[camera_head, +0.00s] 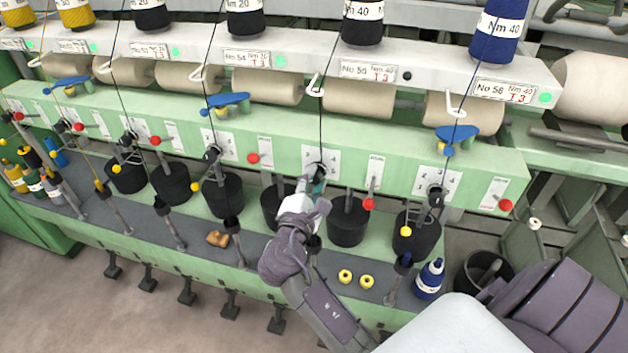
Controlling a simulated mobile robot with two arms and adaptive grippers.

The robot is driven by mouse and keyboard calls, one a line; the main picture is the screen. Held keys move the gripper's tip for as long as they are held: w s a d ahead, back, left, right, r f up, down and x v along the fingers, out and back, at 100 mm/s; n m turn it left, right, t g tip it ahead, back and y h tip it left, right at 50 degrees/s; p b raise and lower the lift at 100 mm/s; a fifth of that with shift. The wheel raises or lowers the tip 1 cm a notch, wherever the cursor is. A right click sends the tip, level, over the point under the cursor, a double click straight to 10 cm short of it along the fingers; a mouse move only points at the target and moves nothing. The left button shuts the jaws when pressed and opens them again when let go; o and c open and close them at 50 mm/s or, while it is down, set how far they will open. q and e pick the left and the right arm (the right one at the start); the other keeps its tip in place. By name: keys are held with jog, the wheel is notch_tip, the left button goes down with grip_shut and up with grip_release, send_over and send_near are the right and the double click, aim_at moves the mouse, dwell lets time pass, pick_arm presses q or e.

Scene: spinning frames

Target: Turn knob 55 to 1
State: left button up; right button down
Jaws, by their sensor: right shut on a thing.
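The label of position No 55 (369,71) is on the white rail below a black Nm 40 spool (362,22). Below it, on the green front panel, is a white dial plate (320,156) with numbers. The dark knob 55 (317,168) sits at this plate, mostly hidden by my gripper. My right gripper (316,184) reaches up from below and is shut on the knob. The pointer setting of this knob cannot be read. My left gripper is not in view.
Neighbouring dials stand left and right, such as the one below No 56 (437,180). Red balls (369,204) and black cups (348,222) line the front. Two yellow rings (345,276) and a blue cone (429,279) are on the grey ledge (268,258).

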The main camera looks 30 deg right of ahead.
jog(key=c, duration=0.8)
grip_release()
jog(key=v, duration=1.2)
